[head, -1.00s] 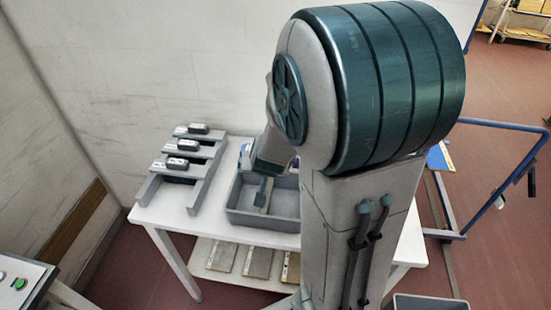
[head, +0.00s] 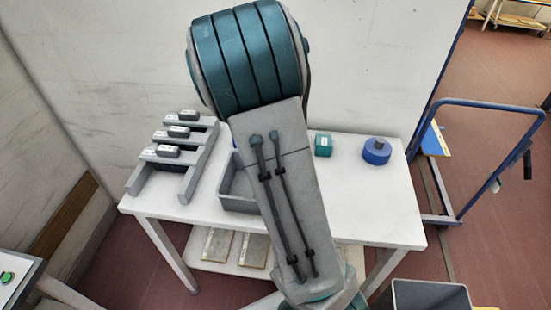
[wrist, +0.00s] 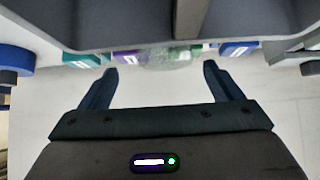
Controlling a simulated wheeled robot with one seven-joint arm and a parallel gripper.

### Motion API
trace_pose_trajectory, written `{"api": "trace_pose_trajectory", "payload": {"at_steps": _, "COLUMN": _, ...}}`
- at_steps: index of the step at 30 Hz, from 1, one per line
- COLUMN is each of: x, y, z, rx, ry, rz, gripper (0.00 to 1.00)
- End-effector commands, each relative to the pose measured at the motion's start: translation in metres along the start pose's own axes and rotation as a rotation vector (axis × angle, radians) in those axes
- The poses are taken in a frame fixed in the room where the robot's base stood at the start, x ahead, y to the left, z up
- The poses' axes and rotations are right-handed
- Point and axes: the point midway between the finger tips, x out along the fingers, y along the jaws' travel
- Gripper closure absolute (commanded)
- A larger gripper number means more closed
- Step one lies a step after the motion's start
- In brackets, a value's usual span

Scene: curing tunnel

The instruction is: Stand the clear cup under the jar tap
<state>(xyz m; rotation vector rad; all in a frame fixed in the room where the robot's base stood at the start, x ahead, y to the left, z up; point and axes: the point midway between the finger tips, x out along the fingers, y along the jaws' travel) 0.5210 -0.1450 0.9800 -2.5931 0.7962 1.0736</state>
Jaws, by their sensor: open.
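In the wrist view my gripper (wrist: 158,72) is open, its two dark fingers apart with white tabletop between them. A clear, rounded thing (wrist: 170,62) shows just beyond the fingertips, partly cut off by a grey shape above; it may be the clear cup, but I cannot tell for sure. It is not between the fingers. My arm hides the gripper and this clear thing in the head view. I cannot make out a jar tap in either view.
The white table (head: 375,215) carries a grey stepped rack (head: 190,180) with dark blocks, a grey bin (head: 228,195), a teal box (head: 323,145) and a blue cylinder (head: 377,151). Purple (wrist: 124,58) and blue (wrist: 238,48) items flank the clear thing. The table's right front is clear.

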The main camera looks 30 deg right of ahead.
Motion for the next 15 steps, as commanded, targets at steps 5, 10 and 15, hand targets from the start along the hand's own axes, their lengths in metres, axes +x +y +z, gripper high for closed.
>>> {"api": "trace_pose_trajectory", "payload": {"at_steps": 5, "x": 0.008, "y": 0.000, "z": 0.001, "rx": -0.001, "ry": -0.001, "rz": 0.001, "gripper": 0.14}}
{"api": "trace_pose_trajectory", "payload": {"at_steps": 10, "x": 0.029, "y": -0.004, "z": 0.005, "rx": -0.002, "ry": -0.002, "rz": 0.002, "gripper": 0.14}}
{"api": "trace_pose_trajectory", "payload": {"at_steps": 15, "x": 0.048, "y": -0.006, "z": 0.005, "rx": 0.000, "ry": -0.002, "rz": 0.002, "gripper": 0.14}}
